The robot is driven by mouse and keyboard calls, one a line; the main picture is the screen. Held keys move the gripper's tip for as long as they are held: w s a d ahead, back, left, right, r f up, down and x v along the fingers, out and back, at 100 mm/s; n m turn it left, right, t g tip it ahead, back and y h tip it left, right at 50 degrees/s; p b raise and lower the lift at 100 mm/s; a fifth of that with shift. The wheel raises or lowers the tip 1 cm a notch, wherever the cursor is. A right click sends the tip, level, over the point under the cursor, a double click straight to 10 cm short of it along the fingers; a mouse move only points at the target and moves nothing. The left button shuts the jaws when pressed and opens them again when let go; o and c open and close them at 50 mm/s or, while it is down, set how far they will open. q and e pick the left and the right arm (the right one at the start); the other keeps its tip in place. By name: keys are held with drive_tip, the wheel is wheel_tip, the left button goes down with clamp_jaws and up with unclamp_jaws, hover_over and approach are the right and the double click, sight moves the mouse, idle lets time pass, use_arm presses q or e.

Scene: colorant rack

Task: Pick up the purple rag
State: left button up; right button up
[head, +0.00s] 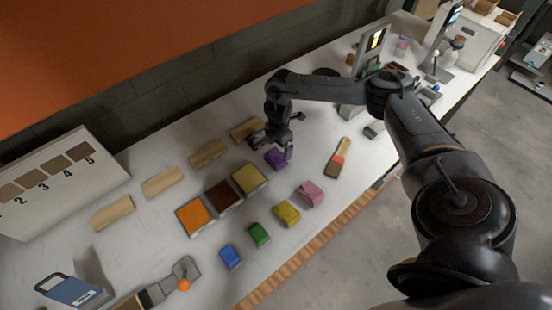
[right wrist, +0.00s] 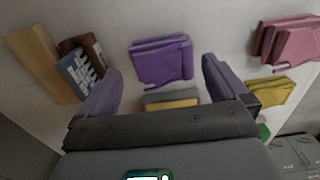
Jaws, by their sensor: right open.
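The purple rag (head: 276,158) is a small folded block lying on the white table. In the head view it is just below and beside my right gripper (head: 291,145). In the right wrist view the purple rag (right wrist: 162,62) shows whole, ahead of and between the two fingers of my right gripper (right wrist: 160,88). The fingers are spread wide with nothing between them, and I see no contact with the rag. My left gripper is in neither view.
Pink (head: 311,194), yellow (head: 286,214), green (head: 259,235) and blue (head: 231,258) rags lie in a row. Trays of yellow (head: 250,178), brown (head: 224,196) and orange (head: 194,216) colorant sit left of the purple rag. Wooden blocks (head: 208,153) lie behind.

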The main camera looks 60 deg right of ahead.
sight(278, 154)
drive_tip(key=f, duration=0.4)
drive_tip(key=shift+a, duration=0.25)
drive_tip(key=shift+f, duration=0.6)
drive_tip(key=shift+c, duration=0.2)
drive_tip(key=c, duration=0.6)
drive_tip(key=shift+c, duration=0.2)
drive_tip(key=shift+r, duration=0.2)
